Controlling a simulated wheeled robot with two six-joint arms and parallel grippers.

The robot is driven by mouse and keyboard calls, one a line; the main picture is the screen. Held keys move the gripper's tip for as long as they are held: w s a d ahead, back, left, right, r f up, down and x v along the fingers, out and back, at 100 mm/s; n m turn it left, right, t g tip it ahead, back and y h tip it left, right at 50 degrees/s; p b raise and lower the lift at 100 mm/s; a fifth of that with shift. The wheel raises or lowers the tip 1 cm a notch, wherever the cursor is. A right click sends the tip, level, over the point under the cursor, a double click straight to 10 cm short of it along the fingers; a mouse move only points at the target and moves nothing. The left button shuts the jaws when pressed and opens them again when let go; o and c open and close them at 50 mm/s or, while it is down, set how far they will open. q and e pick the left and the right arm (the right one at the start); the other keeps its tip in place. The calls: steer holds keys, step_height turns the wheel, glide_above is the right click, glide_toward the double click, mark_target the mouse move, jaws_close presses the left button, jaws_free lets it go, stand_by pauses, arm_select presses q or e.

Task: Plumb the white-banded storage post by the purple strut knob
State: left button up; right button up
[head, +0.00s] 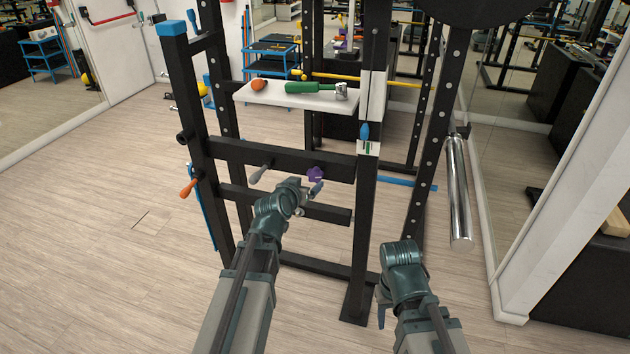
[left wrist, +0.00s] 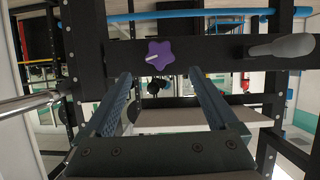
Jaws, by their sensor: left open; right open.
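The purple strut knob (head: 315,174) sits on a black crossbar near the white-banded storage post (head: 373,95). In the left wrist view the purple knob (left wrist: 159,54) is star-shaped with a pale line across it. My left gripper (head: 314,190) is open just in front of and below the knob. Its two fingers (left wrist: 160,74) spread to either side of the knob, apart from it, with nothing between them. The storage post carries a blue pointer and a small green-marked white plate (head: 368,148). My right gripper (head: 382,315) hangs low by the post's foot, open and empty.
A grey handle (head: 261,171) stands out of the same crossbar; it also shows in the left wrist view (left wrist: 282,46). An orange-handled lever (head: 188,187) is at the left upright. A white shelf (head: 300,98) holds a green-handled tool (head: 312,88). Floor at left is clear.

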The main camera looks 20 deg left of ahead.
mark_target(313, 177)
arm_select(q)
steer(key=b+x, duration=0.3)
steer(key=x, duration=0.6)
steer(key=shift+w+f, duration=0.2)
steer(key=shift+w, duration=0.05)
steer(key=c, duration=1.4)
steer(key=shift+o, duration=0.2)
steer(key=shift+a+n+h+b, duration=0.1)
steer(key=shift+n+h+b, duration=0.3)
steer(key=shift+n, duration=0.5)
steer(key=shift+f+n+h+b, duration=0.15)
steer(key=shift+n+h+b, duration=0.15)
steer(key=shift+n+h, duration=0.55)
steer(key=n+h+b, duration=0.2)
steer(key=n, duration=0.2)
steer(key=shift+t, duration=0.4)
steer(key=shift+b, duration=0.35)
